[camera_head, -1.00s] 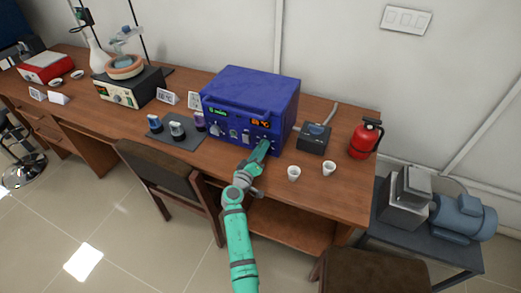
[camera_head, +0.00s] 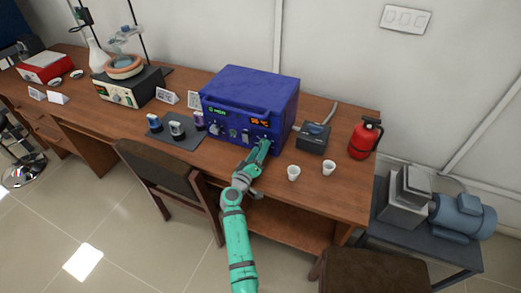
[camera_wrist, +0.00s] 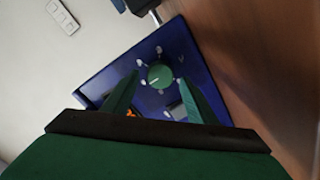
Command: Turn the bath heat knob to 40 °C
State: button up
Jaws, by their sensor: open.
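The blue box-shaped bath unit (camera_head: 247,92) stands on the bench. Its front has a green display (camera_head: 217,111) at left and an orange °C display (camera_head: 260,122) at right; the orange figures look like the mid-thirties but are too small to be sure. In the wrist view a round green knob (camera_wrist: 160,76) with a white pointer line is on the blue panel, with pale marks around it. My gripper (camera_head: 265,144) is at the panel's lower right. In the wrist view its open fingers (camera_wrist: 159,80) are on either side of the knob; contact cannot be told.
A small dark device (camera_head: 313,138) and a red extinguisher (camera_head: 364,138) stand to the right. Two white cups (camera_head: 293,173) sit near the bench's front edge. A dark mat (camera_head: 176,134) with jars lies left of the unit. Chairs (camera_head: 165,178) stand in front.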

jog(key=v, duration=1)
jog(key=shift+f, duration=0.1)
